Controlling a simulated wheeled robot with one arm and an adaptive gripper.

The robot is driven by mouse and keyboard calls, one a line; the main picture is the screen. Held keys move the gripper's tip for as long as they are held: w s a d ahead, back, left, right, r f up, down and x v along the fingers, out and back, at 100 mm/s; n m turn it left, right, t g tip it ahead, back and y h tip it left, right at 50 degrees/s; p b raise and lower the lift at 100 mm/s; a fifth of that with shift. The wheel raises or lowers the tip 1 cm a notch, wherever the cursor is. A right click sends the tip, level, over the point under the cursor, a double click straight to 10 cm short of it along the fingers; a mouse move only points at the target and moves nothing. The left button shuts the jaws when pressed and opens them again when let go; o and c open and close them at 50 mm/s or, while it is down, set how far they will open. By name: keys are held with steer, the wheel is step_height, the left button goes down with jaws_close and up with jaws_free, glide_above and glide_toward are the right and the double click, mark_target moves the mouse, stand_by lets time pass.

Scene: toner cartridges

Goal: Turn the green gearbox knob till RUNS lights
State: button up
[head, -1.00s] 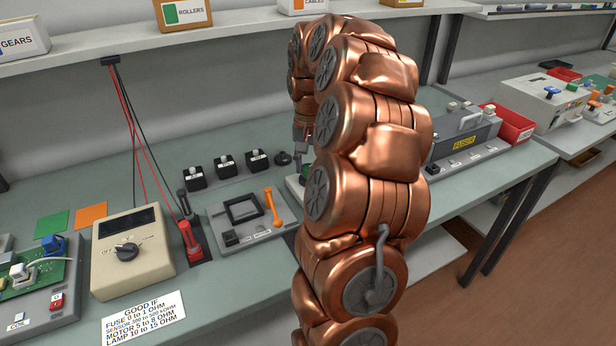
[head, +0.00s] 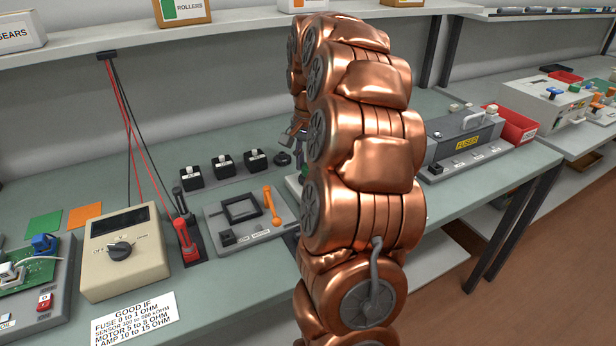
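My copper arm fills the middle of the head view and hides much of the bench behind it. My gripper (head: 297,132) shows only in part, as grey finger pieces at the left edge of the arm, above the bench. Whether it is open or shut cannot be told. A small patch of a green part (head: 293,181) shows below it at the arm's edge, on what seems to be a pale unit. The arm covers the rest, so I cannot tell whether this is the green gearbox knob. No RUNS light is visible.
Left of the arm are a grey fixture with an orange handle (head: 270,203), several black blocks, red and black probes (head: 184,238) and a beige meter (head: 123,255). Right of it stand a FUSER unit (head: 464,140) and a red bin (head: 512,124). A shelf runs above.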

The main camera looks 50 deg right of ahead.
steer(key=shift+m+b, duration=0.7)
steer(key=shift+m, duration=0.6)
steer(key=shift+f+m, duration=0.1)
steer(key=shift+m, duration=0.2)
steer(key=shift+d+m+b, duration=0.1)
steer(key=shift+m+b, duration=0.65)
steer(key=shift+m, duration=0.25)
steer(key=m+b, duration=0.1)
steer(key=m, duration=0.3)
steer(key=o, duration=0.9)
